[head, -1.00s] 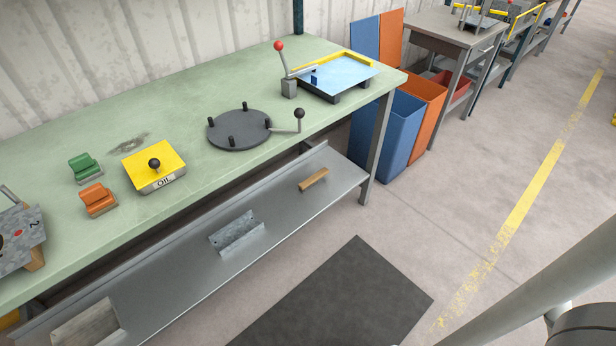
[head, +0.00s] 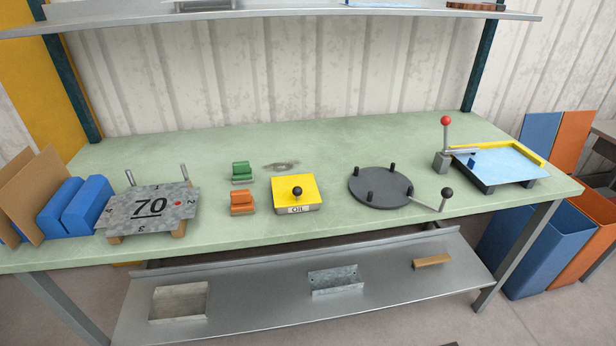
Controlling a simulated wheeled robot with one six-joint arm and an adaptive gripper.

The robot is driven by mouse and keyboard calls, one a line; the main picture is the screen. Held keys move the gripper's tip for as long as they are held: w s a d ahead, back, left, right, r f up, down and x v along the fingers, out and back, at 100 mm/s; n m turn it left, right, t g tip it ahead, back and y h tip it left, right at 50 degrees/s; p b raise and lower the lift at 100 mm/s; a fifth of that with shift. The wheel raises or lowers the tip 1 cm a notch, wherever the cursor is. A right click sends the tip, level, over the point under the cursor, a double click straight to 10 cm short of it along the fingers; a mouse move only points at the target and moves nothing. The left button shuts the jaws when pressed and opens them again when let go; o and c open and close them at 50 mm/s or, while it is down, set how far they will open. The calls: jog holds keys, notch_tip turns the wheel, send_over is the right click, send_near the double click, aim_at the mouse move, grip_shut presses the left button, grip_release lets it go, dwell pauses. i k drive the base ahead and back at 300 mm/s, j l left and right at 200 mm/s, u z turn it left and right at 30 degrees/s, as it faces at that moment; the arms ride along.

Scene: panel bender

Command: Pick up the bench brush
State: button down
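I cannot say for certain which thing is the bench brush. A tan wooden bar (head: 432,262), perhaps the brush, lies on the right part of the grey lower shelf (head: 255,308) under the bench; no bristles can be made out. A brown item (head: 470,6) on the upper shelf is cut off by the top edge and cannot be identified. My gripper is not in view.
The green bench top (head: 325,147) holds a yellow OIL box (head: 296,208), green (head: 242,173) and orange (head: 242,204) blocks, a dark turntable (head: 379,188), a lever tool (head: 444,158) and a plate marked 70 (head: 150,208). Blue bin (head: 545,245) stands right.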

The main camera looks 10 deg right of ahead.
aim_at(425, 263)
jog(key=i+l, duration=0.25)
jog(key=l, duration=0.15)
jog(key=i+l, duration=0.25)
jog(key=l, duration=0.2)
jog(key=i+l, duration=0.25)
jog(key=l, duration=0.15)
jog(key=i+l, duration=0.2)
jog(key=l, duration=0.25)
jog(key=i+l, duration=0.25)
jog(key=l, duration=0.15)
jog(key=i+l, duration=0.25)
jog(key=l, duration=0.15)
jog(key=i+l, duration=0.35)
jog(key=i, duration=0.2)
